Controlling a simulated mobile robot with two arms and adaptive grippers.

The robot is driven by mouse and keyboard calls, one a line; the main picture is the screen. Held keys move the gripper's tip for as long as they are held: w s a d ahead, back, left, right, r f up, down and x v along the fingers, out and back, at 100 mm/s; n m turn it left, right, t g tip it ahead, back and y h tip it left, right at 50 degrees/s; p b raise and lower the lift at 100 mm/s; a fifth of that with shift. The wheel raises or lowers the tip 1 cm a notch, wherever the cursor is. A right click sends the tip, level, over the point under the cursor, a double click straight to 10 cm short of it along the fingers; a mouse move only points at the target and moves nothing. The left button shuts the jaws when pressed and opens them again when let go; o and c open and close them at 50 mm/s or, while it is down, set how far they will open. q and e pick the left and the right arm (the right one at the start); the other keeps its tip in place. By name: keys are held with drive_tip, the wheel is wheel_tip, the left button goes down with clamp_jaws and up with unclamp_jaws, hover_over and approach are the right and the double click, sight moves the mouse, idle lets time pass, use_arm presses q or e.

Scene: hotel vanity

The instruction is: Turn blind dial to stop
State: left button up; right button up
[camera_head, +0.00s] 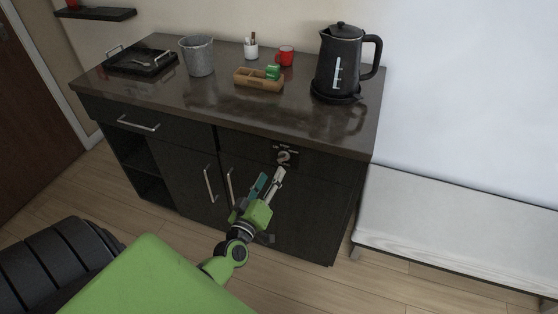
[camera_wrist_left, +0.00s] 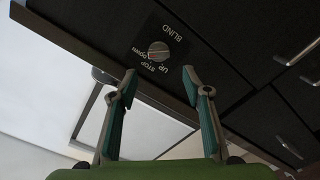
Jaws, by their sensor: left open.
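The blind dial (camera_head: 284,157) is a small round grey knob on a dark plate on the upper front of the black cabinet. In the left wrist view the dial (camera_wrist_left: 158,51) shows with labels BLIND, STOP, UP and DOWN around it, upside down. My left gripper (camera_head: 272,175) is open and empty, just below and in front of the dial. In the left wrist view its two fingertips (camera_wrist_left: 160,75) stand apart, with the dial beyond them and not touched. I cannot tell exactly which label the knob points at. My right gripper is not in view.
The black cabinet (camera_head: 180,145) has bar handles near my left gripper. On its top (camera_head: 225,100) stand a black kettle (camera_head: 338,60), a wooden caddy (camera_head: 258,82), a red mug (camera_head: 285,55), a grey bucket (camera_head: 198,57) and a black tray (camera_head: 122,62). A white bench (camera_head: 450,215) is at the right.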

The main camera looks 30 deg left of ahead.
sight(281, 159)
use_arm(q)
drive_tip(key=x, duration=0.6)
drive_tip(key=shift+w+d, duration=0.1)
drive_tip(key=shift+w, duration=0.85)
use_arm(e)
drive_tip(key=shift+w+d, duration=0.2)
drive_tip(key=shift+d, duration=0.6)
use_arm(q)
drive_tip(key=shift+c, duration=0.3)
drive_tip(key=c, duration=1)
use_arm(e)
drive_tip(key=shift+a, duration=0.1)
